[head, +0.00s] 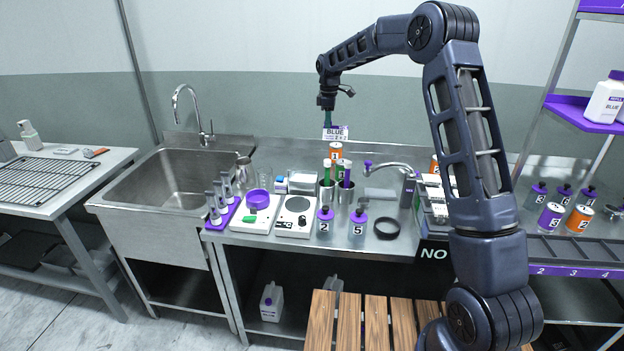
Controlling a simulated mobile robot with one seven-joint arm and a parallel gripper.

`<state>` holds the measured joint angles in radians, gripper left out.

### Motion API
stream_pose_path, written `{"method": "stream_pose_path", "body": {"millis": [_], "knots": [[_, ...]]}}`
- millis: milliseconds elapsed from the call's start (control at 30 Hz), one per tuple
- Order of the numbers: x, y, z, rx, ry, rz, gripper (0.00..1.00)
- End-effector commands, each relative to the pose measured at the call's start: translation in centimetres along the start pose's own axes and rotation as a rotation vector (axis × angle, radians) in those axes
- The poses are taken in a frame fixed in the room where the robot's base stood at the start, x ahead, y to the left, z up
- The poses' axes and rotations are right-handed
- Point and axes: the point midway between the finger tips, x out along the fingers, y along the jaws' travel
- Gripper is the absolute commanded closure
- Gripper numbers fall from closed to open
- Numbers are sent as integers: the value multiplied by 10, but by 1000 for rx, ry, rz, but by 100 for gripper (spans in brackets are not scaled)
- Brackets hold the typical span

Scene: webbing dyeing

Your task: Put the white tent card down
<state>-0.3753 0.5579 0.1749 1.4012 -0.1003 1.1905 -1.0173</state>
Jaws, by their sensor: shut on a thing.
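The card's underside is hidden. An orange-and-white can (336,151) shows just below the card in the picture; I cannot tell the gap between them.
A tap (388,166) arches at right. The sink (180,180) is left. Wooden slats (347,325) stand in front.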

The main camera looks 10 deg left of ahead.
Motion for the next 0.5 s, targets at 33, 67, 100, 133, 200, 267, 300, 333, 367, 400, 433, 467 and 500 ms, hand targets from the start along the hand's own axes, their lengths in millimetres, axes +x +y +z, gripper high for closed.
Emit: {"method": "stream_pose_path", "body": {"millis": [33,67,100,133,200,267,300,333,367,400,433,467,500], "knots": [[2,3,-23,-4,1,-1,100],[1,4,-33,-3,2,-1,100],[2,6,-47,-2,2,0,100],[2,6,-56,-1,2,-1,100],[2,8,-73,2,1,-1,100],[2,8,-85,3,1,0,100],[3,9,-90,5,1,0,100],[3,9,-94,6,1,0,100],[3,9,-96,6,0,-1,100],[4,8,-99,7,0,-1,100],[6,8,-101,7,0,-1,100],[9,8,-102,8,0,-2,100],[14,8,-102,8,0,-2,100]]}}
